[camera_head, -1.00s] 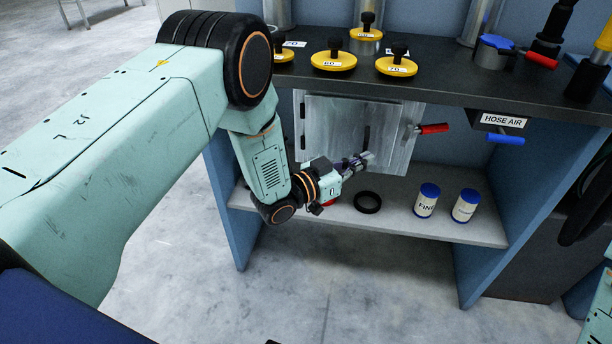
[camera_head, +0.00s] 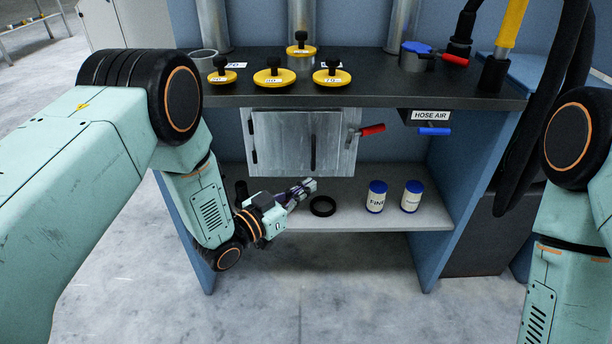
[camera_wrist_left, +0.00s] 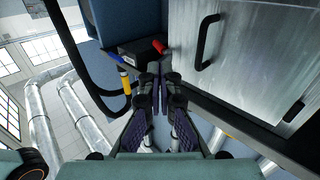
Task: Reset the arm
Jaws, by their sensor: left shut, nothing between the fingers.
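My left arm comes in from the left, and its gripper (camera_head: 308,185) is shut and empty. It hangs just below the metal cabinet door (camera_head: 285,143), in front of the lower shelf. A black ring (camera_head: 323,206) lies on the shelf just right of it; the gripper looks apart from it. In the left wrist view the two dark fingers (camera_wrist_left: 157,72) are together with nothing between them. The metal door (camera_wrist_left: 245,60) with its black handle fills the right there. My right arm (camera_head: 575,220) shows at the right edge; its gripper is out of view.
Two blue-capped cans (camera_head: 376,197) (camera_head: 411,196) stand on the shelf (camera_head: 345,220). A red lever (camera_head: 372,130) sticks out by the door. Yellow weights with black knobs (camera_head: 274,77) stand on the dark worktop (camera_head: 375,95). A blue handle (camera_head: 435,131) sits under the HOSE AIR label. Open floor lies in front.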

